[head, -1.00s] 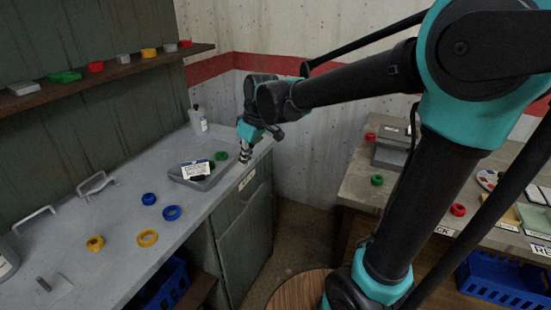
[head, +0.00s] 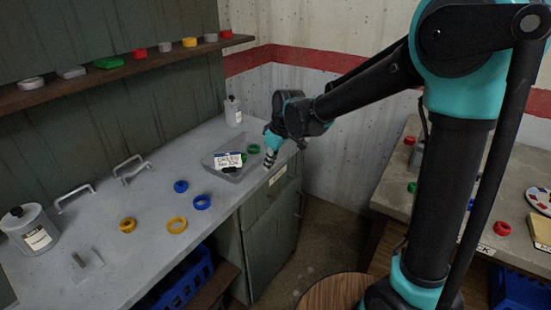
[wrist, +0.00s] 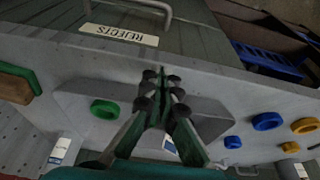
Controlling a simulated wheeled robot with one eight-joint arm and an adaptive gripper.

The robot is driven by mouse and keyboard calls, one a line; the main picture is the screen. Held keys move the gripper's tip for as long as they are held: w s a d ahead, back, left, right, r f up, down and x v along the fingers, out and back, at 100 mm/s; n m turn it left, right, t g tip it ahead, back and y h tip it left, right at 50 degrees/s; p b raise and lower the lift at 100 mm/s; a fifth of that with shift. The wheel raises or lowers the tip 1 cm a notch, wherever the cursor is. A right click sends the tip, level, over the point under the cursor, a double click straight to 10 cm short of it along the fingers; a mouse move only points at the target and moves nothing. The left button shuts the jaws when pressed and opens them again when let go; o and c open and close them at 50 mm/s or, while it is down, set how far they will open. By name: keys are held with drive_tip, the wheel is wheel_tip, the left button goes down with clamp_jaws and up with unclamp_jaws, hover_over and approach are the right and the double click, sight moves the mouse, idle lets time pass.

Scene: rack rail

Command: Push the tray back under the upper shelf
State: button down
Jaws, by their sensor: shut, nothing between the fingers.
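The grey tray (head: 234,175) lies flat on the bench, near its right front edge, with a white labelled card (head: 229,161) in it. A green ring (head: 253,148) is at its far right corner. My gripper (head: 269,162) is shut and empty, pointing down at the tray's right front side. In the wrist view the shut fingers (wrist: 161,80) cover the middle of the tray (wrist: 207,110); contact cannot be told. The green ring (wrist: 104,109) shows there to the left of the fingers. The upper shelf (head: 105,78) runs along the back wall, above and behind the tray.
A bottle (head: 233,112) stands behind the tray near the wall. Blue rings (head: 201,202) and yellow rings (head: 176,225) lie to its left front. Two metal handles (head: 130,170) rise from the bench further left. The bench between tray and back wall looks mostly clear.

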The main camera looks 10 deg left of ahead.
drive_tip(key=shift+w+a, duration=0.25)
drive_tip(key=shift+a, duration=0.35)
drive_tip(key=shift+w+a, duration=0.25)
drive_tip(key=shift+a, duration=0.3)
drive_tip(key=shift+a, duration=0.1)
drive_tip(key=w+a, duration=0.2)
drive_tip(key=a, duration=0.5)
drive_tip(key=w+a, duration=0.3)
drive_tip(key=a, duration=0.3)
drive_tip(key=w+a, duration=0.3)
drive_tip(key=a, duration=0.4)
drive_tip(key=shift+w+a, duration=0.25)
drive_tip(key=shift+a, duration=0.05)
